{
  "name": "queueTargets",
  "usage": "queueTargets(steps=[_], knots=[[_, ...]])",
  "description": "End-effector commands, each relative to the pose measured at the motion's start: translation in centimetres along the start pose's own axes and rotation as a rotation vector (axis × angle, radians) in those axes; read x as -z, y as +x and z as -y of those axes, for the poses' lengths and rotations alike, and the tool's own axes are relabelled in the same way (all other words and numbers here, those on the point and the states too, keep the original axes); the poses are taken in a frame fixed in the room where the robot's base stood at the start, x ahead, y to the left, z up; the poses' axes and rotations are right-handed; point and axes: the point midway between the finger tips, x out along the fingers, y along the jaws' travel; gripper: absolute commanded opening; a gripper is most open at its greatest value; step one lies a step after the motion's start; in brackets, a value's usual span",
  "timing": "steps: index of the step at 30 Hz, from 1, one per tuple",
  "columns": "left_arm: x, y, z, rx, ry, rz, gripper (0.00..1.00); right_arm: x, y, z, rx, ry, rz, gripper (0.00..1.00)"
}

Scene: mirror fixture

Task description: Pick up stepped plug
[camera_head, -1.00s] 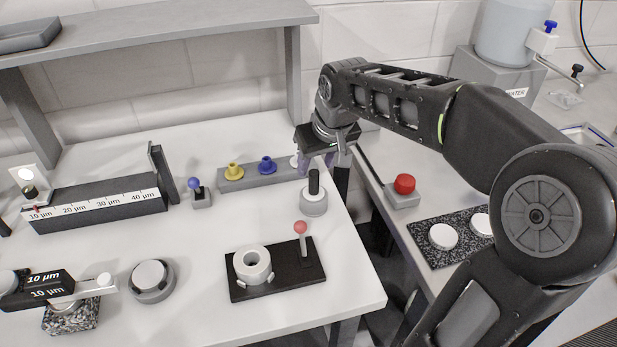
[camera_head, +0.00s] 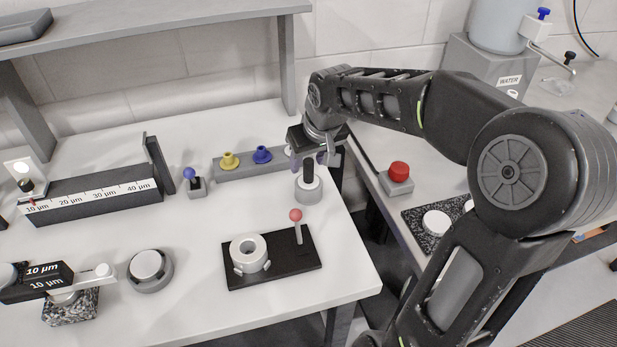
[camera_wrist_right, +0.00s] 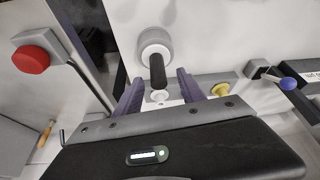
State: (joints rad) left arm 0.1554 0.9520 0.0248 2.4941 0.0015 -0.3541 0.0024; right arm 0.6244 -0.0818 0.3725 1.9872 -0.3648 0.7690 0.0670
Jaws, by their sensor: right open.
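My right gripper (camera_head: 309,161) is open and empty over the right end of the grey rack (camera_head: 230,172). In the right wrist view its two purple fingers (camera_wrist_right: 160,95) stand apart, with a small white plug (camera_wrist_right: 160,97) showing between them. In the head view the gripper mostly hides this plug. A stepped yellow plug (camera_head: 228,161) and a stepped blue plug (camera_head: 262,154) stand upright in the same rack. The yellow plug (camera_wrist_right: 220,90) lies outside the right finger in the wrist view. Which plug is meant, I cannot tell. My left gripper is not in view.
A white cylinder (camera_head: 308,192) with an upright black handle (camera_head: 308,173) stands close in front of the right gripper. A black plate (camera_head: 290,268) carries a white ring and a red-tipped lever. A red button (camera_head: 399,172) is on the side bench.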

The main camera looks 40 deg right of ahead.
Motion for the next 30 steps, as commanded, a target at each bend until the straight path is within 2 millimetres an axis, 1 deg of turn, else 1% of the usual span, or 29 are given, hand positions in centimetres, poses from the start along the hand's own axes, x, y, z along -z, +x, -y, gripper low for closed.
queueTargets(steps=[3, 6, 9, 27, 30], knots=[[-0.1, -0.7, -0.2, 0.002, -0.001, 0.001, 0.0, -0.1, 1.7, -0.1, 0.002, 0.0, 0.007, 0.47], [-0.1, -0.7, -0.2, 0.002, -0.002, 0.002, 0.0, -0.1, 3.2, -0.1, 0.001, -0.001, 0.005, 0.47], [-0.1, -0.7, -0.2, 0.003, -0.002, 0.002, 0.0, -0.1, 3.9, -0.1, 0.0, 0.0, 0.002, 0.47], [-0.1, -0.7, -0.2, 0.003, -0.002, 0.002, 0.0, 0.0, 3.9, -0.1, -0.001, 0.0, 0.001, 0.47], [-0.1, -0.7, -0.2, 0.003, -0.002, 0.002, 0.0, 0.0, 3.9, -0.1, -0.001, 0.0, 0.001, 0.39]])
